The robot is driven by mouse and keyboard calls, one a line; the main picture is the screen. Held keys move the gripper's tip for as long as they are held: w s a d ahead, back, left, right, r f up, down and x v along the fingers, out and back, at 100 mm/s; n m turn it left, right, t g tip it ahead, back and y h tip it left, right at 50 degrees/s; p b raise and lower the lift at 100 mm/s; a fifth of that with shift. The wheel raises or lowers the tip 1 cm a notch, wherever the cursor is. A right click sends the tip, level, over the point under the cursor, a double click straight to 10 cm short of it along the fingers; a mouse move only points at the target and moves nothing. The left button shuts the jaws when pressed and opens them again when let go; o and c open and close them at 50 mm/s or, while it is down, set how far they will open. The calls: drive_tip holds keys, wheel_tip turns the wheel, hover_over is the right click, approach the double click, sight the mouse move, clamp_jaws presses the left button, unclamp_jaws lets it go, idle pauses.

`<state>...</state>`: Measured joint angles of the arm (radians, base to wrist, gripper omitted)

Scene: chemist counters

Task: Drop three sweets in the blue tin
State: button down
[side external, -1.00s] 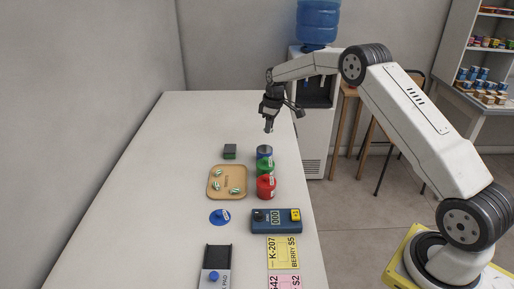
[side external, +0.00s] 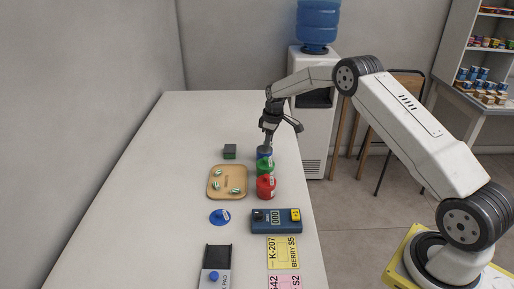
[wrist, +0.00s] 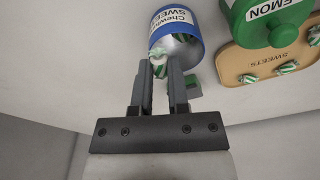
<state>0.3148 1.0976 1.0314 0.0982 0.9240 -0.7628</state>
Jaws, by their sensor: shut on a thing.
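The blue tin (side external: 264,153) stands open at the far end of a row of tins; its "Chewy sweets" label shows in the wrist view (wrist: 176,16). My gripper (side external: 266,147) is low over the tin's mouth. In the wrist view its fingers (wrist: 160,70) are shut on a striped sweet (wrist: 158,66) at the tin's rim. Three similar sweets, one of them here (side external: 235,190), lie on the tan tray (side external: 213,197) left of the tins.
The lidded green lemon tin (side external: 265,168) and red tin (side external: 265,188) stand nearer than the blue one. A blue lid (side external: 220,217), a counter box (side external: 276,228) reading 000, and a small green block (side external: 230,152) are around. The counter's left side is clear.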

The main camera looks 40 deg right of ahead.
drive_tip(key=shift+f, duration=0.35)
drive_tip(key=c, duration=0.5)
unclamp_jaws()
drive_tip(key=shift+c, duration=0.2)
drive_tip(key=shift+r, duration=0.2)
drive_tip(key=shift+s+d+r, duration=0.1)
drive_tip(key=shift+s+r, duration=0.05)
drive_tip(key=shift+r, duration=1.1)
drive_tip(key=shift+s+d+r, duration=0.1)
drive_tip(key=shift+s+r, duration=0.05)
drive_tip(key=shift+r, duration=1.05)
drive_tip(key=shift+s+r, duration=0.15)
drive_tip(key=shift+r, duration=1.1)
drive_tip(key=shift+a, duration=0.1)
